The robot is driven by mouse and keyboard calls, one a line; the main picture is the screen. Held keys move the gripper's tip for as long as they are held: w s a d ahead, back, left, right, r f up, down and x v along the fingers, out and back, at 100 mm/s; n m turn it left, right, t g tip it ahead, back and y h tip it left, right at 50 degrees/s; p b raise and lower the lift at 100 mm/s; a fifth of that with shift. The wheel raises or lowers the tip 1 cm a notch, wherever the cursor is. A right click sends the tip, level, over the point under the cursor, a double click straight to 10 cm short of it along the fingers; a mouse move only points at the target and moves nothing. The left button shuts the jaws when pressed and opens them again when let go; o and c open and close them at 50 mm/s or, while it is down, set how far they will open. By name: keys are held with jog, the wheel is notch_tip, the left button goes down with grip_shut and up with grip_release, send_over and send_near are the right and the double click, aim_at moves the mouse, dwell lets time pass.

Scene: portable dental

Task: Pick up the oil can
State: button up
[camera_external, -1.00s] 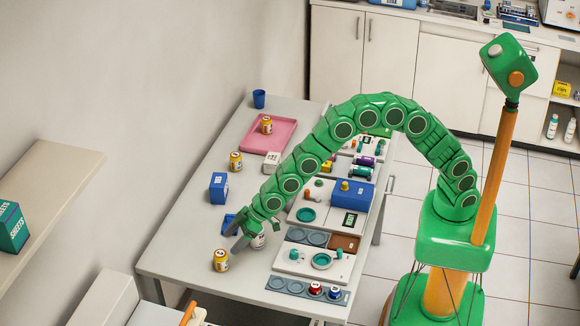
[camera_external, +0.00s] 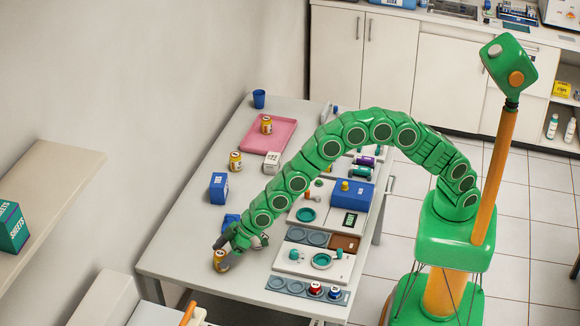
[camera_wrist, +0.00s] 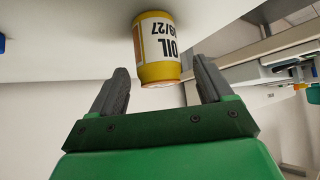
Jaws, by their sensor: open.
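The oil can (camera_wrist: 157,50) is a yellow can with a white label reading "OIL"; it looks upside down in the wrist view. In the external view the yellow can (camera_external: 218,261) at my gripper stands near the table's left front edge, partly covered by the fingers. My gripper (camera_wrist: 160,72) is open. In the wrist view its two grey fingers lie left and right of the can's near end, with a gap on each side. In the external view my gripper (camera_external: 224,246) reaches down over the can from the right.
A pale can (camera_external: 264,240) stands close behind my gripper, partly hidden. A blue box (camera_external: 219,188) and another yellow can (camera_external: 235,161) stand farther back. A pink tray (camera_external: 283,139) holds a yellow can (camera_external: 266,124). Grey holders (camera_external: 276,284) lie to the right.

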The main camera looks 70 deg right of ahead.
aim_at(221, 255)
jog(key=shift+x, duration=1.65)
jog(key=shift+s, duration=0.1)
jog(key=shift+c, duration=0.5)
jog(key=c, duration=1)
jog(key=shift+r, duration=0.7)
jog(key=s+f+v, duration=0.1)
jog(key=s+v, duration=0.1)
jog(key=v, duration=1.6)
jog(key=shift+a+f, duration=0.2)
